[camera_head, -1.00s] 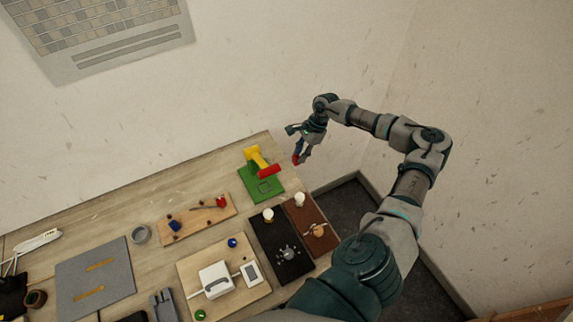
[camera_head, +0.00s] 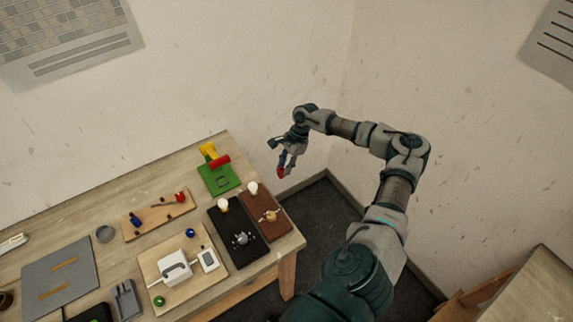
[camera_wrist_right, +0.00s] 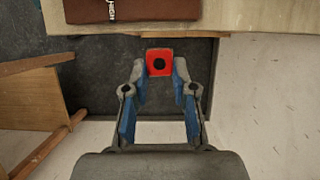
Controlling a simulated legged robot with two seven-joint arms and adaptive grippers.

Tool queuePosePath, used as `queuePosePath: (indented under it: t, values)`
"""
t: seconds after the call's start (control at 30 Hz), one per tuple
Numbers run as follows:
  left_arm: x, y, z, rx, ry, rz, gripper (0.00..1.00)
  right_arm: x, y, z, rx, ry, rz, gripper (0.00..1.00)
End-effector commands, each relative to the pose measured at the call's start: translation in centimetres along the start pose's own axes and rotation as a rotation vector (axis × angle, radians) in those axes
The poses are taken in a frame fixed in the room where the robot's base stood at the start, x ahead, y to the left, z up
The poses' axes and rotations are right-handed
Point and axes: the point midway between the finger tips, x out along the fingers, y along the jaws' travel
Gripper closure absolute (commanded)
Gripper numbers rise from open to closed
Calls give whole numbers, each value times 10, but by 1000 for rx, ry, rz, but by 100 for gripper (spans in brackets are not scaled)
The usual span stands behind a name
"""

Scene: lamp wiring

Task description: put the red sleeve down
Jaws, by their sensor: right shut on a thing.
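My right gripper (camera_head: 283,164) is shut on the red sleeve (camera_head: 281,172) and holds it in the air past the table's right edge, over the dark floor. In the right wrist view the red sleeve (camera_wrist_right: 160,62) is a small red square with a dark round hole, gripped between the fingertips (camera_wrist_right: 160,70). The table (camera_head: 120,185) lies to the left of the gripper, with its edge at the top of the wrist view. My left gripper does not show.
A green board (camera_head: 225,183) with a yellow and red part stands near the table's far right corner. A black board (camera_head: 222,247) and a brown board (camera_head: 254,203) with bulbs lie along the right edge. A second wooden table (camera_head: 510,290) stands at lower right.

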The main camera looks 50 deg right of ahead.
Motion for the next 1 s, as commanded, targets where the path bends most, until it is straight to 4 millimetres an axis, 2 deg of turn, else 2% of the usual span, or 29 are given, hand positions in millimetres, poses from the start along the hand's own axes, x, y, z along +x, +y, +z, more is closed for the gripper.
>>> queuePosePath:
  t: [0.27,0.37,0.57,0.8,1.0]
  values:
    - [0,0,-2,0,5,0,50,18,4,49,-266,-6,108,95]
    - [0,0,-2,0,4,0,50,27,6,74,-402,-7,163,95]
    - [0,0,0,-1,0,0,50,47,13,130,-727,-5,294,95]
    - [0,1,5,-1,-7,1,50,76,20,210,-1186,-3,485,95]
    - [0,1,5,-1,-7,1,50,95,27,263,-1506,1,618,95]
